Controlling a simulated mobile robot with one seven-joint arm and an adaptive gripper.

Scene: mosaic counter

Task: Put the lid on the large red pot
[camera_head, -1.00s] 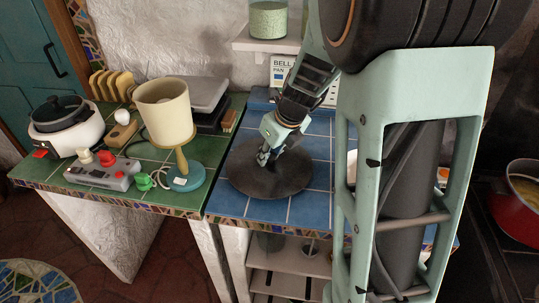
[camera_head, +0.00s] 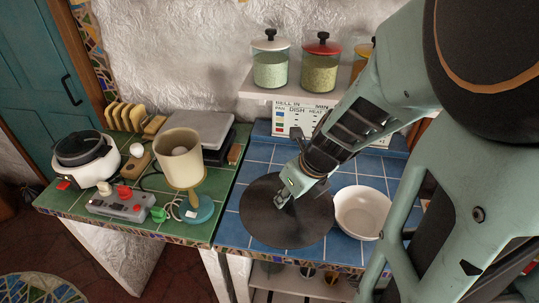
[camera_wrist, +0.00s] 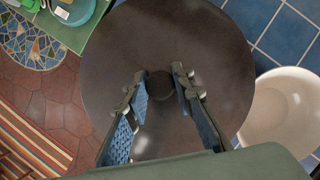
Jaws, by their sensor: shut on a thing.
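The lid (camera_head: 268,226) is a large dark round disc over the blue-tiled counter, and it fills the middle of the wrist view (camera_wrist: 190,35). It looks raised and slightly tilted, though the gap beneath it is hidden. My gripper (camera_head: 283,198) points down at the lid's centre. In the wrist view its two fingers (camera_wrist: 157,82) are closed around the lid's dark round knob (camera_wrist: 160,88). The large red pot is not clearly visible now; only a small reddish patch shows at the right edge of the head view, behind my arm.
A white bowl (camera_head: 364,212) stands close to the lid's right side. A lamp (camera_head: 181,160), a grey control box (camera_head: 122,207) and a white cooker (camera_head: 86,160) stand on the green counter at left. Glass jars (camera_head: 270,68) stand on the shelf above.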

